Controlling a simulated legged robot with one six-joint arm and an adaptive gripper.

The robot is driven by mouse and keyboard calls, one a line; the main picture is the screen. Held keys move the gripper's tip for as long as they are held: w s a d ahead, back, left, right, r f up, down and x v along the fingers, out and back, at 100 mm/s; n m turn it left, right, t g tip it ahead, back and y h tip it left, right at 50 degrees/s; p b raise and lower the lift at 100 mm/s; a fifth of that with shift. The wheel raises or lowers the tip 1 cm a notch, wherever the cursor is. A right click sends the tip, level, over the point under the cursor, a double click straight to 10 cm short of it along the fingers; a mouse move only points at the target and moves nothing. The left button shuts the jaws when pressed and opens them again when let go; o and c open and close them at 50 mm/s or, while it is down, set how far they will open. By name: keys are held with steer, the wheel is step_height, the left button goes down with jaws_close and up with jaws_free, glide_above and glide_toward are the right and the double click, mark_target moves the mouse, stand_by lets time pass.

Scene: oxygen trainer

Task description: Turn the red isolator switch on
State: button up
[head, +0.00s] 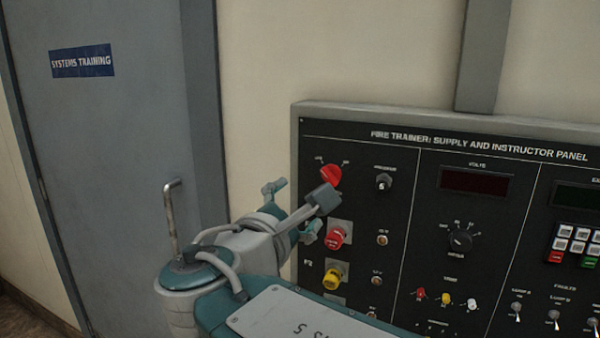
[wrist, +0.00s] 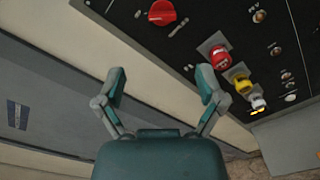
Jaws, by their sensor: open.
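The red isolator switch (head: 331,175) is a round red rotary knob at the top left of the black panel. Small labels flank it, too small to read surely. In the wrist view the red knob (wrist: 162,12) is at the top edge, beyond the fingertips. My gripper (head: 292,210) is in front of the panel's left edge, below and left of the knob. In the wrist view my gripper (wrist: 160,85) is open, with its two fingers spread and nothing between them. It is apart from the knob. A dark block on my wrist covers the panel just below the knob.
Below the switch are a red connector (head: 337,238) and a yellow connector (head: 333,278). A black knob (head: 384,182) is to its right. The panel (head: 490,120) spreads right with dials and toggles. A grey door (head: 100,130) with a handle (head: 172,220) stands left.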

mark_target(328, 179)
steer(key=x, duration=1)
steer(key=shift+w+r, duration=0.1)
steer(key=shift+w+d, duration=0.15)
steer(key=shift+d, duration=0.8)
steer(key=c, duration=1)
steer(key=shift+a, duration=0.35)
steer(key=shift+c, duration=0.7)
